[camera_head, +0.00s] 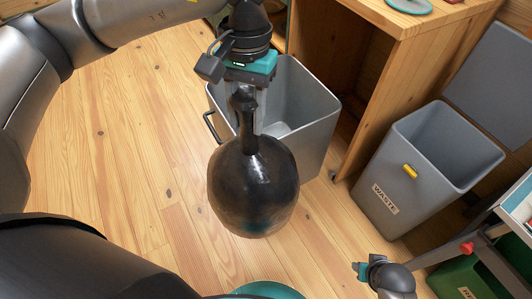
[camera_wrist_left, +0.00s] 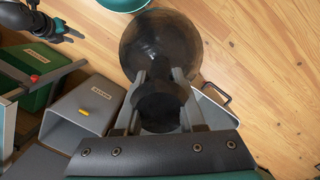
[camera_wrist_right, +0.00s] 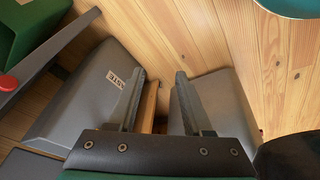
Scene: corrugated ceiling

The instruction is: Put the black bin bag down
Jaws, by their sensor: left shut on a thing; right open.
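The black bin bag (camera_head: 254,186) is round, full and glossy, with a narrow twisted neck. My left gripper (camera_head: 247,97) is shut on its neck, and the bag hangs upright beneath it. In the left wrist view the bag (camera_wrist_left: 160,42) fills the space beyond the fingers of the left gripper (camera_wrist_left: 158,85). In the head view the bag hangs in front of a grey open bin, overlapping its near side; I cannot tell its height above the floor. My right gripper (camera_wrist_right: 160,90) is open and empty, low at the right in the head view.
The grey bin (camera_head: 312,110) with a black handle stands by a wooden cabinet (camera_head: 405,50). A second grey bin (camera_head: 385,185), labelled WASTE, stands at the right with its lid raised. A green crate (camera_head: 465,278) sits at the lower right. The wooden floor (camera_head: 110,160) at left is clear.

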